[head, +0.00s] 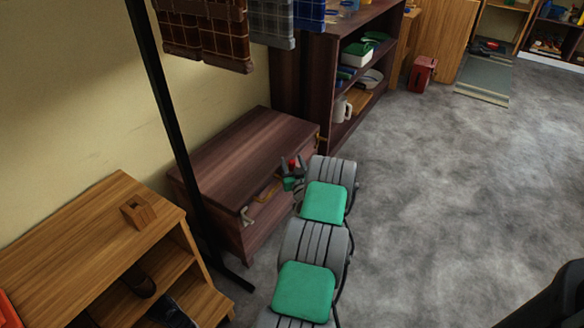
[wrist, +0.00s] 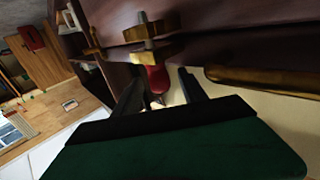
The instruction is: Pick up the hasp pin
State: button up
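The hasp pin (wrist: 156,80) has a red grip and hangs below a brass hasp (wrist: 149,29) on the dark wooden chest in the wrist view. In the head view a small red part of it (head: 293,164) shows at the chest's front. My gripper (wrist: 160,75) is open, with one finger on each side of the red grip and visible gaps. In the head view my gripper (head: 291,174) is at the chest front, partly hidden by my arm.
The dark chest (head: 235,150) stands against the wall, with a brass handle (head: 268,191) on its front. A black post (head: 165,95) rises left of it. A wooden shoe rack (head: 80,245) is at lower left, a shelf (head: 318,95) behind. Grey floor (head: 450,200) at right is clear.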

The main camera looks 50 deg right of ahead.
grip_shut()
dwell(0.3)
jog(key=shift+r, duration=0.1)
notch_tip(320, 180, up, 10)
jog(key=p, duration=0.3)
